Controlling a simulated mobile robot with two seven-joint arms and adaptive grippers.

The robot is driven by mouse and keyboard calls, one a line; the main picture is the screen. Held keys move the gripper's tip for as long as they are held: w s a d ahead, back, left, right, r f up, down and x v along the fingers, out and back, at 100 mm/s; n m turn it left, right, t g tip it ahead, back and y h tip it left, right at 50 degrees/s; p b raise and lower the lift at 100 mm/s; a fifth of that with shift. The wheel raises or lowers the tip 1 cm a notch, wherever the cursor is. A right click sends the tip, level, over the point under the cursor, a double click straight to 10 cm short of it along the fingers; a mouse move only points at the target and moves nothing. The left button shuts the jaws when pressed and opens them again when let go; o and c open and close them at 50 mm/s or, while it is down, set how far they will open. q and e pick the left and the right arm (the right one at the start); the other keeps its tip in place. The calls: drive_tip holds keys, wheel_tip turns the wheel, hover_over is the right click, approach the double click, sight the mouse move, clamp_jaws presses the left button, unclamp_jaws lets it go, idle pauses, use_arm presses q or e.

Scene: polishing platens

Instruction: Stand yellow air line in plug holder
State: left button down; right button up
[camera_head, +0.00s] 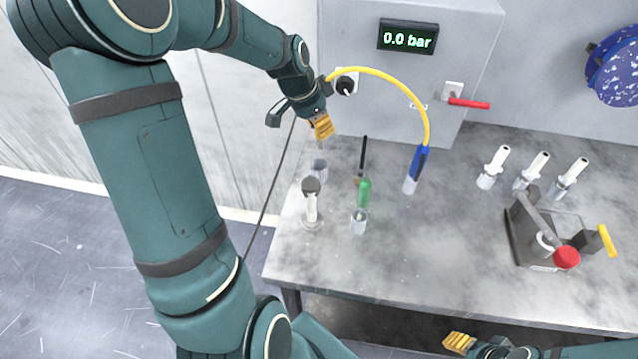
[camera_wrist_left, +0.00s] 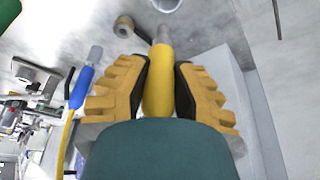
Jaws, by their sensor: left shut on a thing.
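My left gripper (camera_head: 322,128) is shut on a yellow plug body (camera_wrist_left: 157,95) with a grey tip, seen between its fingers in the left wrist view. A yellow air line (camera_head: 395,82) arcs from behind my left wrist to a blue fitting (camera_head: 419,162), which stands in a pale holder. Whether this line joins the held body is hidden. A grey, cup-like holder (camera_head: 319,169) stands on the bench just below the left gripper, apart from it. A cup rim shows at the top of the left wrist view (camera_wrist_left: 166,4). My right gripper (camera_head: 460,342) is low, beside the bench's front edge.
A green-handled tool (camera_head: 364,192) stands in a cup, near a dark-topped tool (camera_head: 311,199) and a thin black-handled tool (camera_head: 363,153). The bench middle (camera_head: 440,230) is clear.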

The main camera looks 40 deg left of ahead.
use_arm(q)
drive_tip(key=shift+s+a+f, duration=0.1)
drive_tip(key=shift+s+f, duration=0.05)
drive_tip(key=shift+f, duration=0.1)
wheel_tip(320, 180, down, 9)
drive_tip(key=shift+f+b, duration=0.2)
drive_tip(key=shift+b, duration=0.6)
drive_tip(key=shift+f, duration=0.1)
drive_tip(key=shift+f, duration=0.15)
drive_tip(key=c, duration=0.9)
unclamp_jaws()
drive_tip(key=shift+r, duration=0.4)
drive_tip(key=p+v, duration=0.1)
drive_tip(key=v, duration=1)
drive_tip(key=shift+s+a+r+p, duration=0.1)
drive_tip(key=shift+s+r+p, duration=0.05)
drive_tip(key=shift+r+p, duration=0.2)
